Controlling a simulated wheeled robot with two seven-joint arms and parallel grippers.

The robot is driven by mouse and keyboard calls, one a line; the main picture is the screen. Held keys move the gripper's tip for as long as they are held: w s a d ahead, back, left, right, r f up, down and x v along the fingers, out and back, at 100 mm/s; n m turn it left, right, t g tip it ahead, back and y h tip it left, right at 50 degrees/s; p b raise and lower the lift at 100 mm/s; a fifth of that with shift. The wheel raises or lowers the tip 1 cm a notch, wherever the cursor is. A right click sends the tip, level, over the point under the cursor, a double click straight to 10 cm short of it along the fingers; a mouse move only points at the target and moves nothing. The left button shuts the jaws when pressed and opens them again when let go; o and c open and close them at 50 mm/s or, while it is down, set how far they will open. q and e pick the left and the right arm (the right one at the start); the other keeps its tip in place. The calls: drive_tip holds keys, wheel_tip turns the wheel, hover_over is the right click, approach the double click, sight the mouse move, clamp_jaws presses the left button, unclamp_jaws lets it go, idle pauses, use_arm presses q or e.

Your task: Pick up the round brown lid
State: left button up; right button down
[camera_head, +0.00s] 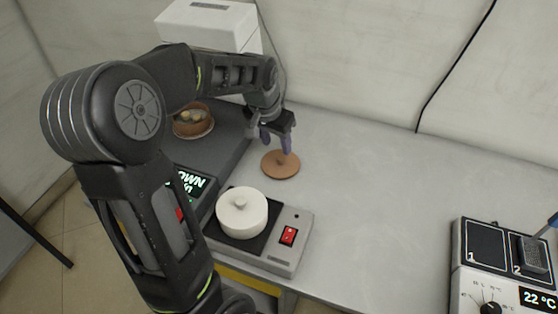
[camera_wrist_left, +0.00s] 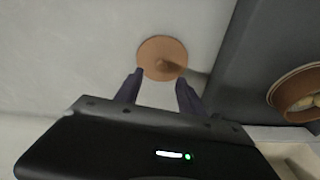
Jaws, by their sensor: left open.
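The round brown lid (camera_head: 281,165) lies flat on the light grey counter, with a small knob at its middle. My left gripper (camera_head: 276,143) is above the lid and points down at it, with its fingers apart and nothing between them. In the left wrist view the lid (camera_wrist_left: 161,58) sits just beyond the open fingertips of the left gripper (camera_wrist_left: 158,88), and its knob casts a shadow to the right. The head view does not clearly show whether the fingertips touch the lid.
A brown pot (camera_head: 192,122) with food stands on the dark surface at left. A white lidded pot (camera_head: 241,214) sits on a hotplate with a red switch (camera_head: 288,236). A two-slot heating unit (camera_head: 500,275) stands at far right. The counter (camera_head: 370,190) between is clear.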

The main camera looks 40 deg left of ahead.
sight(280, 158)
use_arm(q)
drive_tip(key=shift+x, duration=1.3)
drive_tip(key=shift+f, duration=0.1)
drive_tip(key=p+x, duration=0.1)
drive_tip(key=x, duration=0.4)
drive_tip(key=shift+w+a, duration=0.1)
drive_tip(key=shift+a, duration=0.05)
drive_tip(key=shift+c, duration=0.4)
clamp_jaws()
